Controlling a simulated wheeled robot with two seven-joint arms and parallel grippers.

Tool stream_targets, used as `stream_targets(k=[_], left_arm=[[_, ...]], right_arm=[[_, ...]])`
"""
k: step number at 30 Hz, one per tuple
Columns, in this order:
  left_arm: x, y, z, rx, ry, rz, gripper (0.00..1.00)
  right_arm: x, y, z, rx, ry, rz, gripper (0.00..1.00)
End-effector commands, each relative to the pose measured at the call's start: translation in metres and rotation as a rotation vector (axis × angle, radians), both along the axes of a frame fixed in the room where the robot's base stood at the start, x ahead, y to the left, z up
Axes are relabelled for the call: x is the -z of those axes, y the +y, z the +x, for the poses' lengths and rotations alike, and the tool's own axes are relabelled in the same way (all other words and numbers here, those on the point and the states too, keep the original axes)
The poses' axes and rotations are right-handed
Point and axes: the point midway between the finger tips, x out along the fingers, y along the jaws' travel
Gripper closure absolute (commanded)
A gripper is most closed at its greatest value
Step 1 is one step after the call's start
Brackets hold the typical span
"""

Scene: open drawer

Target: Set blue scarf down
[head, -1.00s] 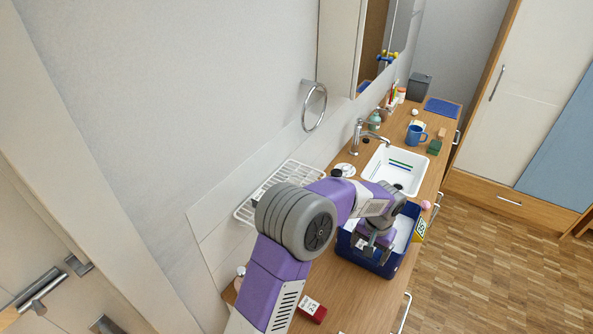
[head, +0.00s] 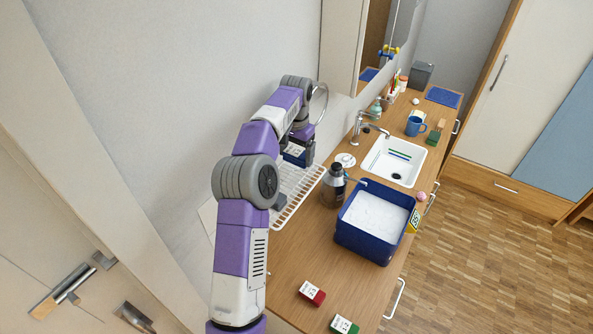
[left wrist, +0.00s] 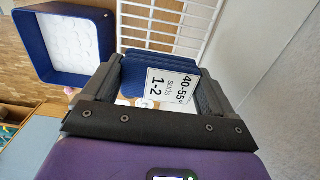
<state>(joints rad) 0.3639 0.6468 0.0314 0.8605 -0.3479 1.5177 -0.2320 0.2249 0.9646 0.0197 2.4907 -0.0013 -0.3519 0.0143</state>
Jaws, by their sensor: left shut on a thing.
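The blue scarf (left wrist: 135,75) is a folded dark-blue bundle with a white label reading "40-55° Suds 1-2". My left gripper (left wrist: 155,85) is shut on it, one finger on each side. In the head view, my left gripper (head: 298,157) holds the scarf (head: 293,160) by the wall, over the far part of the white wire rack (head: 298,192). The arm hides part of both. I cannot tell whether the scarf touches the rack. My right gripper is not in view.
A blue basin (head: 368,245) of white suds stands right of the rack, with a dark bottle (head: 332,190) between them. A small grey item (head: 280,202) lies at the rack's near end. A wall ring (head: 321,100) is close to my left wrist. Red-and-white (head: 312,293) and green-and-white (head: 344,325) blocks lie in front.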

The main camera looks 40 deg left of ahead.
Motion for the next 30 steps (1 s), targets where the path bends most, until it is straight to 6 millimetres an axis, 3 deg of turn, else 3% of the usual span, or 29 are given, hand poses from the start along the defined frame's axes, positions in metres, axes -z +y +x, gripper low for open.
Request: stream_targets(k=[3, 8, 15, 26, 27, 30], left_arm=[[0.019, 0.000, 0.000, 0.000, 0.000, 0.000, 0.44], [0.029, 0.000, 0.000, -0.002, -0.001, 0.000, 0.44], [0.060, -0.001, 0.000, 0.000, -0.001, 0.000, 0.44], [0.064, -0.001, 0.000, -0.001, -0.002, 0.001, 0.44], [0.065, -0.001, 0.000, -0.001, -0.002, 0.000, 0.12], [0.064, -0.001, 0.000, -0.001, -0.002, 0.000, 0.00]], right_arm=[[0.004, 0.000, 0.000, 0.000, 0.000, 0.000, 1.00], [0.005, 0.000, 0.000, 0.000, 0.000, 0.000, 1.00], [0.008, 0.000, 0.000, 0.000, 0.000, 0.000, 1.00], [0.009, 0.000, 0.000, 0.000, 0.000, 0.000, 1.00], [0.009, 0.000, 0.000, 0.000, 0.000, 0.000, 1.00], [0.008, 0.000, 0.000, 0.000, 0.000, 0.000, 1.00]])
